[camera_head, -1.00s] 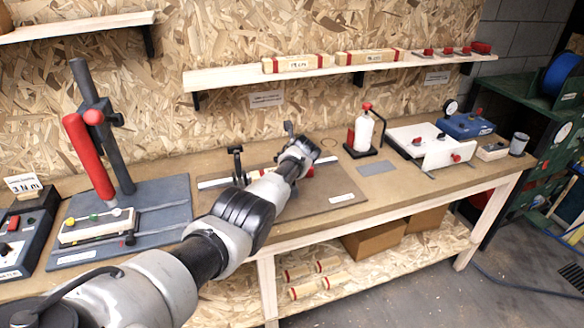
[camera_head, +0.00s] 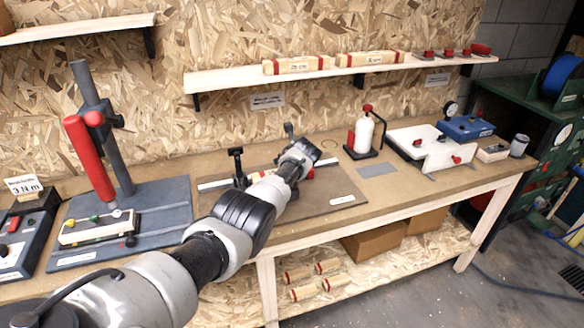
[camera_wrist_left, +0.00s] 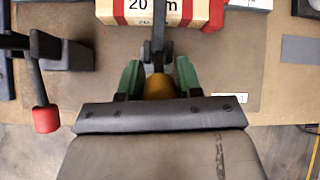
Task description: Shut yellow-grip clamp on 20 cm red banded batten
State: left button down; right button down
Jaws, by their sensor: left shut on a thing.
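The red banded batten (camera_wrist_left: 147,12), labelled 20 cm, lies across the top of the left wrist view and is cut off by its edge. In the head view it is mostly hidden behind my left arm. The yellow grip (camera_wrist_left: 158,88) of a clamp sits between the green fingers of my left gripper (camera_wrist_left: 158,68), which is shut on it. The clamp's dark lever (camera_wrist_left: 158,52) runs from the grip toward the batten. I cannot tell whether its pad presses on the batten. In the head view my left gripper is hidden behind its wrist. My right gripper is not in view.
A second black clamp with a red grip (camera_wrist_left: 46,119) stands to the left in the wrist view. In the head view the fixture board (camera_head: 325,201) lies on the bench; a white bottle (camera_head: 364,134) stands to its right and a red-handled press (camera_head: 90,160) to its left.

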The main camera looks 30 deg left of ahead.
pick_arm(q)
jog(key=c, duration=1.1)
grip_release()
jog(key=shift+w+r, duration=0.15)
jog(key=shift+r, duration=0.1)
jog(key=shift+c, duration=0.2)
jog(key=o, duration=0.4)
jog(key=shift+f, duration=0.25)
jog(key=shift+c, duration=0.2)
jog(key=shift+s+d+r+p, duration=0.2)
jog(key=shift+r+p, duration=0.15)
jog(key=shift+p, duration=0.15)
jog(key=shift+p+v, duration=0.95)
jog(key=shift+p, duration=0.05)
jog(key=v, duration=0.8)
